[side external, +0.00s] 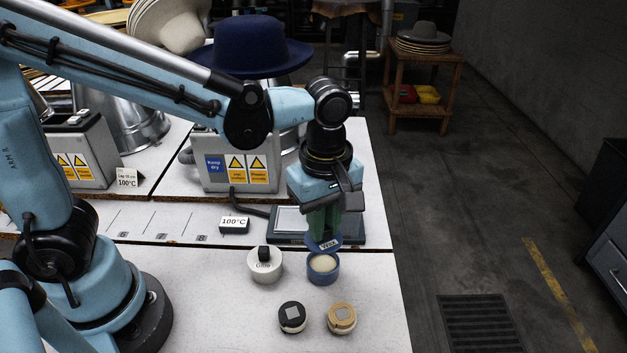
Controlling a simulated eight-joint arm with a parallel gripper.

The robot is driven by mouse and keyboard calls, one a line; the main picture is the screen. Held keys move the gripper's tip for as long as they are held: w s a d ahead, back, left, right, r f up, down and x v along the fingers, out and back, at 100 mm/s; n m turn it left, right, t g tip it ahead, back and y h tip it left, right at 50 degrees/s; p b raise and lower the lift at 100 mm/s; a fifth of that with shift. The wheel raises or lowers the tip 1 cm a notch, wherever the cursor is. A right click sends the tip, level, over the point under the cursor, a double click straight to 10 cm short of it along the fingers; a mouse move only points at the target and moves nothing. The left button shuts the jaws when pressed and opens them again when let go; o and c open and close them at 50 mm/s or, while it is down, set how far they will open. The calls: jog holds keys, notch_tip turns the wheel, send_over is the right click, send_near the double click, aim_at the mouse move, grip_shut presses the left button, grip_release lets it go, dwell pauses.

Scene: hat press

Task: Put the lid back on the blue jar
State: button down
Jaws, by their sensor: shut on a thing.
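The blue jar (323,277) stands upright near the right edge of the white bench, its top open with pale cream contents showing. My gripper (323,229) points down above it and is shut on a blue lid (312,247) with a small white lettered label. The lid is tilted toward the camera and sits just above the back of the jar's rim. I cannot tell whether lid and rim touch. My fingertips are partly hidden by the lid.
A white jar (265,269) with a black-knobbed lid stands close left. A black-lidded jar (292,317) and a tan jar (341,318) stand in front. A dark framed plate (290,223) lies behind my gripper. Bare bench lies left of the jars.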

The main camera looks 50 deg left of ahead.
jog(key=shift+f, duration=2.25)
jog(key=shift+f, duration=0.2)
dwell(0.5)
jog(key=c, duration=0.5)
grip_release()
jog(key=shift+r, duration=3.55)
